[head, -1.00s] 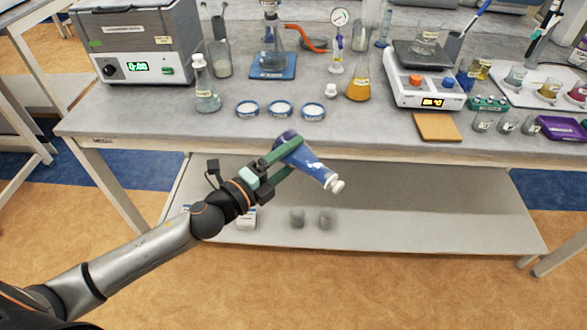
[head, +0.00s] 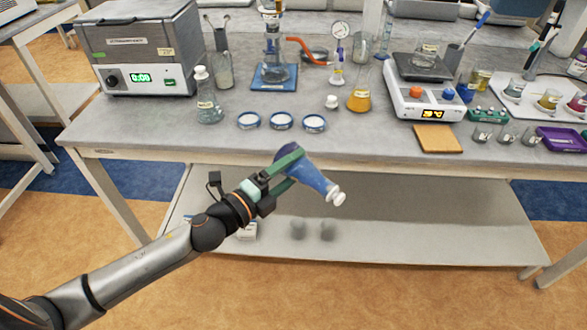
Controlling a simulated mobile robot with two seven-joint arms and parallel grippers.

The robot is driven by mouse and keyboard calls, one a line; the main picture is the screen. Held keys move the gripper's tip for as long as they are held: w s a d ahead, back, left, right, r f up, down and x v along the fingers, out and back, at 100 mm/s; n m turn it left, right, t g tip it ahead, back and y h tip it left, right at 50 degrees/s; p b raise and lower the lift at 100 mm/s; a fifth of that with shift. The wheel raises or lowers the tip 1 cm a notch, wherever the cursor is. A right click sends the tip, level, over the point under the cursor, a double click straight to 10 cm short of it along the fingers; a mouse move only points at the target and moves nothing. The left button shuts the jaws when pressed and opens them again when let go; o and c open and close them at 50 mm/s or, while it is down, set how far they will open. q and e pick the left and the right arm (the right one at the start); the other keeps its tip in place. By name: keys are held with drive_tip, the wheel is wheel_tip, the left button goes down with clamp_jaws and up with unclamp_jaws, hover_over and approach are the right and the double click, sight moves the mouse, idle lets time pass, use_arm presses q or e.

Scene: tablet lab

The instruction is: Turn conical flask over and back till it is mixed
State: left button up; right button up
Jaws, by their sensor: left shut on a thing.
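The conical flask (head: 312,178) holds blue liquid and has a white stopper (head: 337,197) in its neck. It is tilted well past level, with its neck pointing down and to the right and its base up and to the left. My left gripper (head: 288,166) is shut on the flask's body near the wide end. It holds the flask in the air in front of the bench's front edge, above the lower shelf. My right gripper is not in view.
The grey bench (head: 190,135) is behind the flask. Near its edge are several dishes (head: 281,121), an orange-liquid flask (head: 359,98), a clear stoppered flask (head: 207,105) and an orange-brown pad (head: 437,139). The lower shelf (head: 420,220) is mostly clear.

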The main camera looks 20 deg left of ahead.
sight(300, 182)
use_arm(q)
drive_tip(key=n, duration=0.2)
drive_tip(key=f+n, duration=0.1)
drive_tip(key=n, duration=0.2)
drive_tip(key=shift+d+p, duration=0.15)
drive_tip(key=shift+p, duration=0.25)
drive_tip(key=n+p, duration=0.1)
drive_tip(key=n, duration=0.2)
drive_tip(key=d+n+p, duration=0.1)
drive_tip(key=n, duration=0.2)
drive_tip(key=f+n+p, duration=0.1)
drive_tip(key=n+p, duration=0.1)
drive_tip(key=n, duration=0.2)
drive_tip(key=shift+s+d, duration=0.25)
drive_tip(key=shift+s, duration=0.15)
drive_tip(key=shift+s+d+f+n+p, duration=0.1)
drive_tip(key=shift+n+p, duration=0.05)
drive_tip(key=shift+n, duration=0.35)
drive_tip(key=shift+d+f+n+p, duration=0.1)
drive_tip(key=shift+n+p, duration=0.05)
drive_tip(key=shift+n, duration=0.35)
drive_tip(key=shift+s+d+f+n, duration=0.1)
drive_tip(key=shift+f+n, duration=0.05)
drive_tip(key=shift+n, duration=0.4)
drive_tip(key=shift+d+f+n, duration=0.1)
drive_tip(key=shift+f+n, duration=0.05)
drive_tip(key=shift+n, duration=0.4)
